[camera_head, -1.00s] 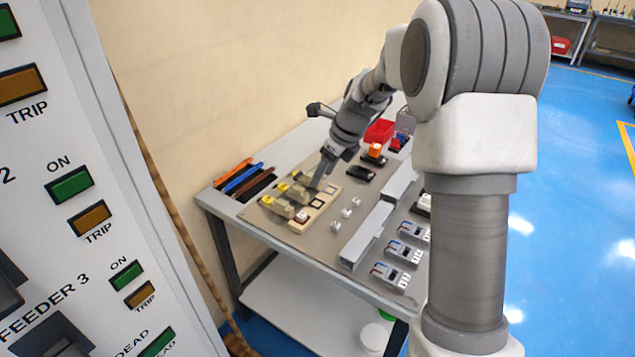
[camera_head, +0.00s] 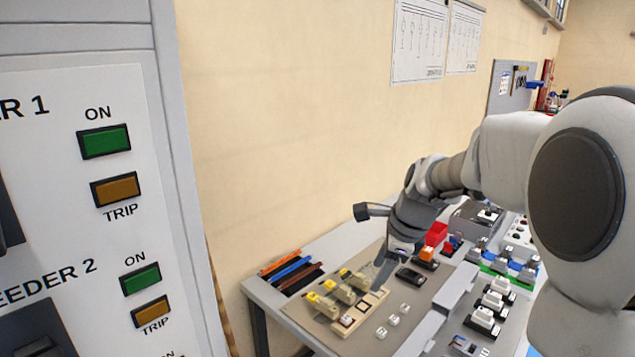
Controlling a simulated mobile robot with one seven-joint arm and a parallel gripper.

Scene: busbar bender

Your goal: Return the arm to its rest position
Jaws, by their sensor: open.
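My gripper (camera_head: 384,274) is at the end of my grey and white arm, which reaches in from the right. I cannot tell whether the fingertips touch the tray. Several beige blocks with yellow tops (camera_head: 328,306) stand along the tray's left side.
A panel (camera_head: 95,200) with green and amber buttons fills the left. The workbench (camera_head: 262,290) carries colored bars (camera_head: 292,270), small white cubes (camera_head: 393,320), a red bin (camera_head: 436,234) and a grey rail (camera_head: 455,290). A wall stands behind; the space above the bench's left end is free.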

